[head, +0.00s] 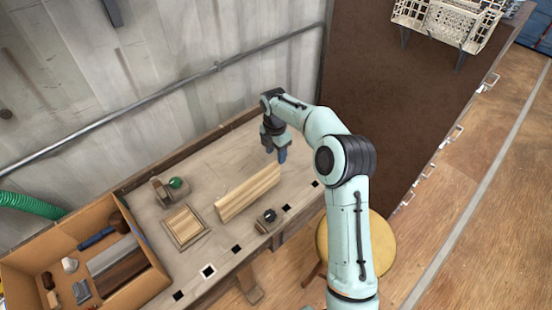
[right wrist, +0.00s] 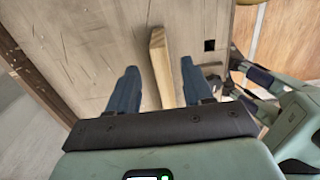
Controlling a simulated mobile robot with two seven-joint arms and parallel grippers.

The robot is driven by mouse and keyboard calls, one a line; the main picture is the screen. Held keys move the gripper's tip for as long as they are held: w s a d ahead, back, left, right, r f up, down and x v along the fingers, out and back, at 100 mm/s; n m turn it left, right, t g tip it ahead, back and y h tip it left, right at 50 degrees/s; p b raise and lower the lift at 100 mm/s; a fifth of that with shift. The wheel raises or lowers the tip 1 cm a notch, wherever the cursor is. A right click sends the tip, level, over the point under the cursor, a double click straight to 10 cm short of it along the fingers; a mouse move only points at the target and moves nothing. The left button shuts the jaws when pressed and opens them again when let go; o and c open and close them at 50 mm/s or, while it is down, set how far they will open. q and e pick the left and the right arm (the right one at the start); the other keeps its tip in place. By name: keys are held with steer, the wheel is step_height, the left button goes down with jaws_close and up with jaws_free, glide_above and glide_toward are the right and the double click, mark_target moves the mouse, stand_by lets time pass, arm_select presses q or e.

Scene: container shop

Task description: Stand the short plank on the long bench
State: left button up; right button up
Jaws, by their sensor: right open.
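The light wood plank (head: 248,193) rests on the long bench (head: 215,180), lying lengthwise on its long narrow edge with a broad side facing front. My right gripper (head: 281,156) is above the bench, just beyond the plank's right end, fingers pointing down. In the right wrist view the plank (right wrist: 161,62) shows as a narrow strip between the open fingers (right wrist: 158,70), which hold nothing. The gap in height between fingers and plank is hard to judge. My left gripper is not in view.
A slatted wooden piece (head: 185,227), a block with a green ball (head: 175,183) and a small dark-topped block (head: 269,216) sit around the plank. A cardboard box (head: 148,242) of tools stands at left. A yellow stool (head: 380,240) is at the bench's right front.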

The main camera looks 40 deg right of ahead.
step_height(320, 180, up, 7)
steer(key=shift+r+p, duration=0.15)
steer(key=shift+p, duration=0.3)
steer(key=shift+a, duration=0.1)
